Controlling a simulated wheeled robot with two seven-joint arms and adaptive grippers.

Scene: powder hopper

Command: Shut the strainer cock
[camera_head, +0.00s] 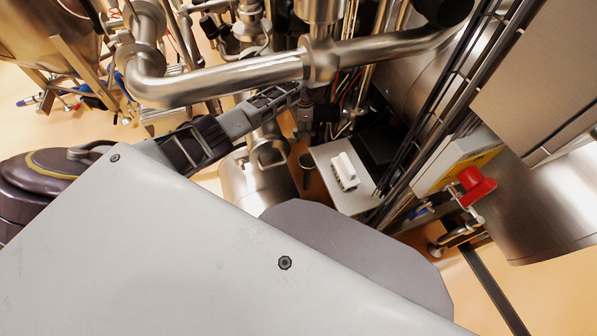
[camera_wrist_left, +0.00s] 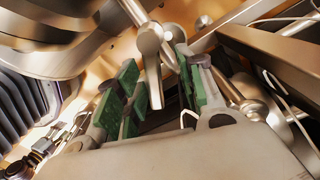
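My left gripper (camera_head: 288,98) reaches in from the left, below a thick bent steel pipe, among dense pipework. In the left wrist view its fingers (camera_wrist_left: 160,84) with green pads stand apart. A metal lever with a round knob-like joint (camera_wrist_left: 150,40) shows between them, its bar (camera_wrist_left: 154,80) pointing down into the gap. This may be the strainer cock's handle; I cannot tell for sure. The pads do not look closed on it, and whether one touches it is unclear. In the head view the pipework and my gripper hide this spot. My right gripper is not in view.
The steel pipe (camera_head: 225,82) crosses just above my left gripper. A red handle (camera_head: 475,186) sits at the right beside a steel tank (camera_head: 545,205). A white block (camera_head: 345,170) rests on a pale plate below. Open floor (camera_head: 30,120) shows at the left.

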